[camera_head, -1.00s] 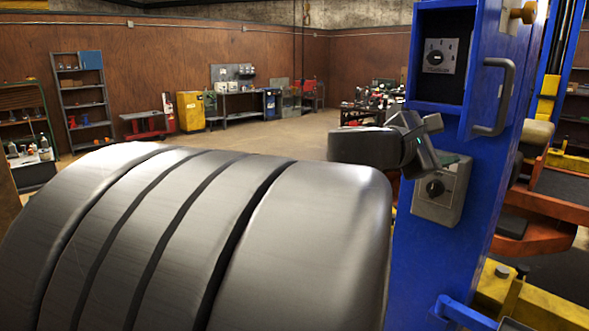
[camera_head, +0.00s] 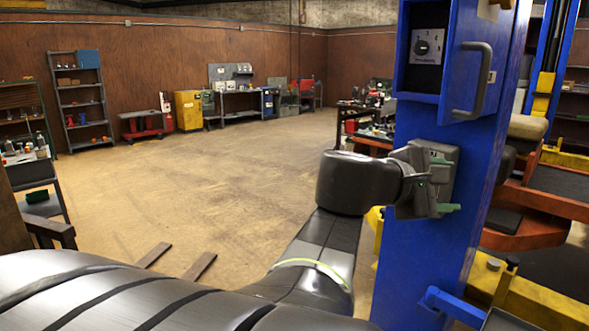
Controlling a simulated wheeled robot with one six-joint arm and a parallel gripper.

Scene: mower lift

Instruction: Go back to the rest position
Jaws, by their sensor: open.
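My gripper (camera_head: 446,186) is in the right half of the head view, in front of the blue lift post. Its two green-tipped fingers are spread apart with nothing seen between them. Behind it is the grey control box (camera_head: 441,150) on the post, mostly covered by the gripper, with its knob hidden. I cannot tell whether the fingers touch the box. My dark arm reaches up from the bottom of the view to the gripper.
The blue post (camera_head: 425,255) carries an open cabinet with a rotary switch (camera_head: 428,46) and a door with a grey handle (camera_head: 473,80). Orange and yellow lift parts (camera_head: 535,235) stand at the right. Open floor (camera_head: 200,190) lies to the left, with a grey cart (camera_head: 35,175) at the far left.

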